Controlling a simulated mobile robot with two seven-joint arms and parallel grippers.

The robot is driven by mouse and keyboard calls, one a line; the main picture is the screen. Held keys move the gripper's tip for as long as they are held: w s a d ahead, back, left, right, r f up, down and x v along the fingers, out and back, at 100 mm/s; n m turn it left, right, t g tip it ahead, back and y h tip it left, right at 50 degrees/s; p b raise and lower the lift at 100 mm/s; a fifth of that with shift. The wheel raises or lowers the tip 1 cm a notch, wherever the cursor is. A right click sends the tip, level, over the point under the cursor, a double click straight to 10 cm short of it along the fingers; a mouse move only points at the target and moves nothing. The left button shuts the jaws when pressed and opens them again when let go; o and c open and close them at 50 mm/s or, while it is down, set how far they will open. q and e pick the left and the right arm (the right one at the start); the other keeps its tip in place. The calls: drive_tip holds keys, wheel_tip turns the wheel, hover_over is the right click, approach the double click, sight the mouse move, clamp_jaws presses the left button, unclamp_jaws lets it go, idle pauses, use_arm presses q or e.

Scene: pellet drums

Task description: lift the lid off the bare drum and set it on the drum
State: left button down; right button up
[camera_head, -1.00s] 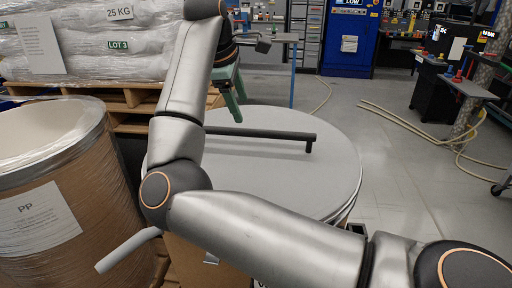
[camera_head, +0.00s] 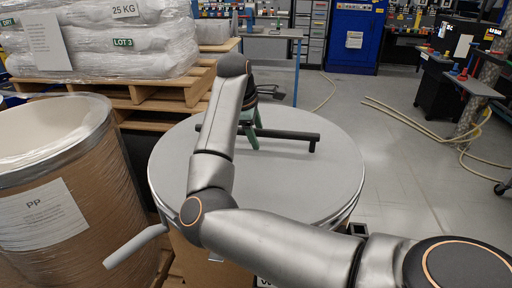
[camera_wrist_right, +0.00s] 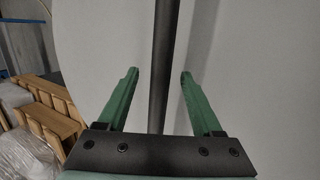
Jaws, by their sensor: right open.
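The round grey lid (camera_head: 310,180) lies flat on a brown drum (camera_head: 195,262) in the middle of the head view. A black bar handle (camera_head: 290,135) runs across its top. My right gripper (camera_head: 250,138) is over the handle, with green fingers pointing down. In the right wrist view the open gripper (camera_wrist_right: 159,72) has the handle (camera_wrist_right: 163,45) running between its fingers, with a gap on both sides. The lid (camera_wrist_right: 240,60) fills the background. An open, film-wrapped drum (camera_head: 90,215) labelled PP stands at left. My left gripper is out of view.
A pale grey bar (camera_head: 135,247) sticks out between the drums. Wrapped sacks (camera_head: 105,40) on wooden pallets (camera_head: 165,92) stand behind at left. Hoses (camera_head: 425,133) lie on the floor at right. The floor (camera_head: 400,190) right of the lidded drum is mostly clear.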

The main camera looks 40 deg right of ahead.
clamp_jaws()
idle(0.5)
idle(0.8)
drive_tip(key=shift+r, duration=0.2)
